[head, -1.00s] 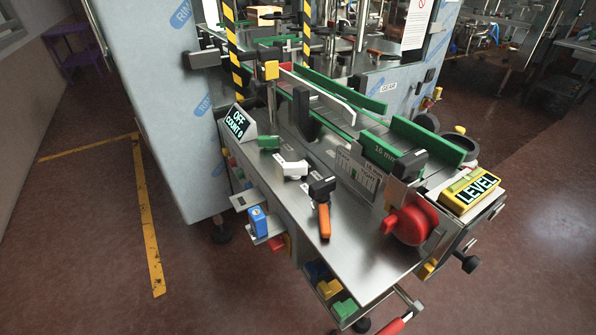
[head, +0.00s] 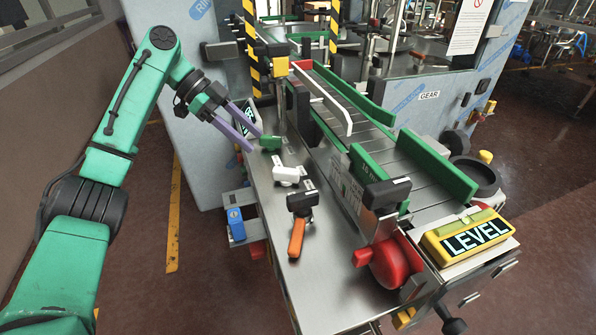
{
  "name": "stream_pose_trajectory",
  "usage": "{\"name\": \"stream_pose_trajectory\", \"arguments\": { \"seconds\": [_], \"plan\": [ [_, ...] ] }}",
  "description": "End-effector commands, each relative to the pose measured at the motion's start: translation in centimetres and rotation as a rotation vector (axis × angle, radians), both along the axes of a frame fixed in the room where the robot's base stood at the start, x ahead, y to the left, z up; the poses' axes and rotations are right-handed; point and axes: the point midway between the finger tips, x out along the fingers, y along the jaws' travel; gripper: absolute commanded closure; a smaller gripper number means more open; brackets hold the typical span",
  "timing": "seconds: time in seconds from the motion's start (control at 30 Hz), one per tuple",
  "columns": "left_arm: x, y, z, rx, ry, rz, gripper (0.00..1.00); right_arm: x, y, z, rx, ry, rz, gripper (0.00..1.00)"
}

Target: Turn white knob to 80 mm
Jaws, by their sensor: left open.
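The white knob (head: 287,174) sits on the steel bench top (head: 330,280), left of the conveyor rails, with a small dark part beside it. My left gripper (head: 256,143) has two purple fingers spread apart with nothing between them. It hangs up and left of the white knob in the head view, near a small green knob (head: 271,143), apart from the white one. My right gripper is not in view.
An orange-handled lever (head: 297,238) stands in front of the white knob. A red handwheel (head: 388,265) and a yellow LEVEL box (head: 467,236) are at right. The OFF display (head: 247,117) is partly hidden behind my fingers. Green rails (head: 437,165) bound the conveyor.

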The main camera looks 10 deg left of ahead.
Motion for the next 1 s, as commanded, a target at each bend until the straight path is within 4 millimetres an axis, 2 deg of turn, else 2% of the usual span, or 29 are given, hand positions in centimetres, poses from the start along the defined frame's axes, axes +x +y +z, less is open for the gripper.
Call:
{"name": "stream_pose_trajectory", "arguments": {
  "seconds": [0.2,0.4,0.57,0.8,0.93,0.97,1.0],
  "plan": [
    [0.1,-4.1,-4.3,0.002,0.006,0.0,0.43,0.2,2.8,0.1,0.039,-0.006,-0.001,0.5],
    [0.3,-7.4,-7.5,-0.001,0.006,0.001,0.43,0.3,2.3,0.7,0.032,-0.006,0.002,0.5],
    [0.4,-8.5,-8.8,-0.001,0.003,0.004,0.43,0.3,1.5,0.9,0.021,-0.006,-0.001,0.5],
    [0.4,-8.6,-8.9,-0.001,0.002,0.005,0.43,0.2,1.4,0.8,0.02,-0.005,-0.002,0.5],
    [0.4,-8.6,-8.9,-0.001,0.002,0.005,0.92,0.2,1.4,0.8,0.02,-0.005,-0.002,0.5],
    [0.4,-8.6,-8.9,-0.001,0.002,0.005,1.0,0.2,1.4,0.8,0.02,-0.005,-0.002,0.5],
    [0.4,-8.6,-8.9,-0.001,0.002,0.005,1.0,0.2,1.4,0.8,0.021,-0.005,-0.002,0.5]
  ]
}}
